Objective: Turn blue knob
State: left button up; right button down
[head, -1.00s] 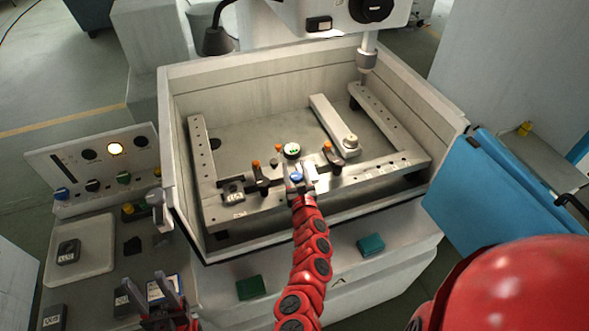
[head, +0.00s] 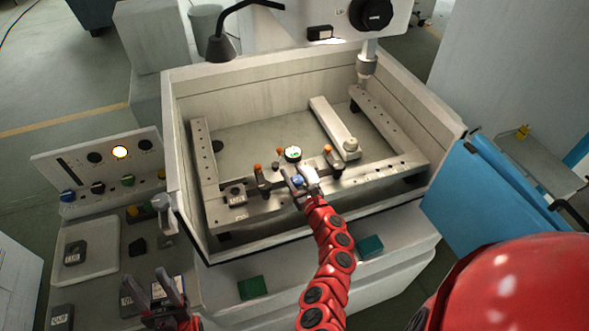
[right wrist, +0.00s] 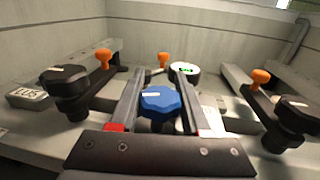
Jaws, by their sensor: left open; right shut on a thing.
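The blue knob (head: 298,182) sits on the near rail inside the machine's tank. It also shows in the right wrist view (right wrist: 160,104) as a faceted blue cap with a short white mark lying nearly level. My right gripper (right wrist: 160,82) has one finger on each side of the knob and is shut on it. In the head view, the right gripper (head: 299,177) reaches the rail from the near side. My left gripper (head: 171,284) is open and empty over the side bench at lower left.
Black clamp knobs (right wrist: 66,82) with orange-tipped levers (right wrist: 104,58) flank the right gripper closely. A round white dial (head: 293,154) stands just behind the blue knob. The tank's front wall (head: 270,236) lies under my right arm. A control panel (head: 105,165) stands at left.

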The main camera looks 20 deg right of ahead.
jog(key=n+g+y, duration=0.1)
jog(key=y, duration=0.1)
jog(key=n+y+b, duration=0.1)
jog(key=n+y, duration=0.1)
jog(key=a+n+g+y, duration=0.1)
jog(key=y, duration=0.1)
jog(key=shift+s+f+n+g+y, duration=0.2)
jog(key=shift+f+n+g+y, duration=0.1)
jog(key=shift+n+y, duration=0.1)
jog(key=n+g+y+b, duration=0.2)
jog(key=g+y+b, duration=0.1)
jog(key=shift+s+a+n+y, duration=0.25)
jog(key=shift+a+n+y, duration=0.05)
jog(key=shift+n, duration=0.1)
jog(key=shift+s+a+r+n+g+y+b, duration=0.1)
jog(key=shift+s+r+n+g+y+b, duration=0.05)
jog(key=shift+n+g+y+b, duration=0.6)
jog(key=shift+a, duration=0.1)
jog(key=shift+c, duration=1.8)
grip_release()
jog(key=shift+r, duration=0.1)
